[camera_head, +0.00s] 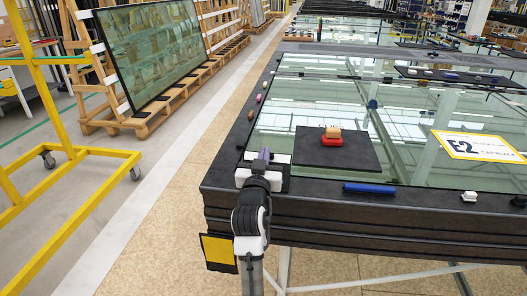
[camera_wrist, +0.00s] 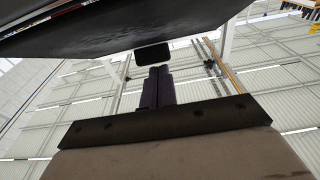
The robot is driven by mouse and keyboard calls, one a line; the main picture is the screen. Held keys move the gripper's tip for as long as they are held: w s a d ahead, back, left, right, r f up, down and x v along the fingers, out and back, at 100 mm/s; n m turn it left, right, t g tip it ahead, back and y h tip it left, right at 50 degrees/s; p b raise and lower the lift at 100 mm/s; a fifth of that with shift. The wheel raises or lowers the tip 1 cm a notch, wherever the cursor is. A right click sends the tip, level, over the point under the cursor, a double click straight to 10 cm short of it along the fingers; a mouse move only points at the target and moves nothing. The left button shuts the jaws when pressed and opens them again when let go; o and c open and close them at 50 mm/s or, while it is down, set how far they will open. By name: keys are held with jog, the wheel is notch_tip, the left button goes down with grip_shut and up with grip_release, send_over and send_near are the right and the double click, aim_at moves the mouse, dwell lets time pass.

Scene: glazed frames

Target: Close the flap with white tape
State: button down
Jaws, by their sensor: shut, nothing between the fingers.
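My gripper (camera_head: 262,155) is at the near left corner of the black-edged glass table (camera_head: 330,208). In the wrist view its dark fingers (camera_wrist: 157,88) are together and empty. A small black block (camera_wrist: 152,54) shows just beyond the fingertips; I cannot tell whether they touch it. A yellow panel with a dark border (camera_head: 218,250) hangs tilted below the table's near left corner, partly behind my arm. I cannot make out white tape on it, nor tell whether it is the flap. A broad dark surface (camera_wrist: 110,30) fills the top left of the wrist view.
A black pad (camera_head: 350,160) on the glass carries a red and tan object (camera_head: 332,136). A blue bar (camera_head: 369,188) and a white piece (camera_head: 469,196) lie along the near edge. An E2 sign (camera_head: 478,145) is at right. A yellow cart (camera_head: 80,152) stands left; the aisle between is clear.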

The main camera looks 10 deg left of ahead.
jog(key=shift+w+f+b, duration=0.6)
jog(key=shift+f+b, duration=0.05)
jog(key=shift+b, duration=0.2)
jog(key=shift+w+f, duration=0.1)
jog(key=shift+w, duration=0.25)
jog(key=shift+w+g+p, duration=0.25)
jog(key=shift+g+p, duration=0.05)
jog(key=shift+p, duration=0.45)
jog(key=shift+w+g+p, duration=0.1)
jog(key=shift+g+p, duration=0.2)
jog(key=shift+p, duration=0.15)
jog(key=shift+w+f, duration=0.15)
jog(key=shift+f, duration=0.45)
jog(key=shift+w+f+b, duration=0.2)
jog(key=shift+b, duration=0.2)
jog(key=shift+f, duration=0.1)
